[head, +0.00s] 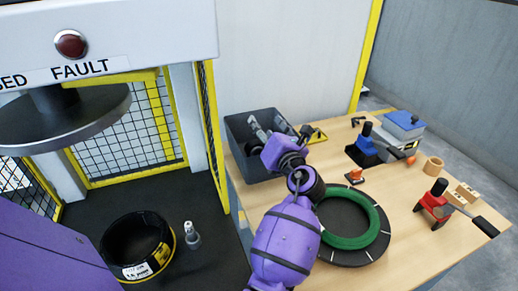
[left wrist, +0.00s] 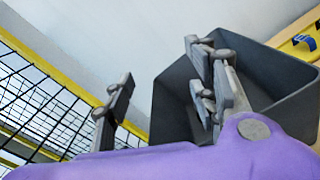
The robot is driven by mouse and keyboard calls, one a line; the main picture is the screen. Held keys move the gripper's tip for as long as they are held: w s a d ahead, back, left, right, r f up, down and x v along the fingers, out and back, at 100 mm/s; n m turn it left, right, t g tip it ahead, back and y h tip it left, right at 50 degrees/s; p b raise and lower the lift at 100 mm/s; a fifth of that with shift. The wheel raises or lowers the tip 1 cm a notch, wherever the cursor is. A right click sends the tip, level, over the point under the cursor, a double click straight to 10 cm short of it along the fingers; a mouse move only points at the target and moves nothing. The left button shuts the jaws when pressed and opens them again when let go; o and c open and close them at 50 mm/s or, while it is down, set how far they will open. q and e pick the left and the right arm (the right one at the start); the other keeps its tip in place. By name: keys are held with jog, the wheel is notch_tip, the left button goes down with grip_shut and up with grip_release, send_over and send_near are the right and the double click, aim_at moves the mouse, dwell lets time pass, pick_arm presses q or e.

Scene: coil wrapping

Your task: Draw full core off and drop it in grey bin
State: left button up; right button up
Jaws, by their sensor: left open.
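My left gripper (head: 264,134) is open over the grey bin (head: 243,164), its fingers apart with nothing seen between them. In the left wrist view the open fingers (left wrist: 165,92) show one on each side, the right one in front of the grey bin (left wrist: 172,104). No core shows in the visible part of the bin; my gripper and wrist hide some of its inside. I cannot tell which thing is the full core. A tan, hollow ring-shaped piece (head: 433,166) stands on the table's right side. My right gripper is not in view.
A green ring (head: 349,241) lies on a dark round plate (head: 345,218) beside my arm. A blue tool (head: 370,146), a red tool (head: 430,205) and wooden blocks (head: 467,192) stand on the table (head: 400,240). A black coil (head: 134,243) lies at lower left, near yellow-framed mesh (head: 118,130).

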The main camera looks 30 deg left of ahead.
pick_arm(q)
jog(key=v, duration=0.6)
jog(key=shift+d, duration=0.15)
jog(key=shift+s, duration=0.15)
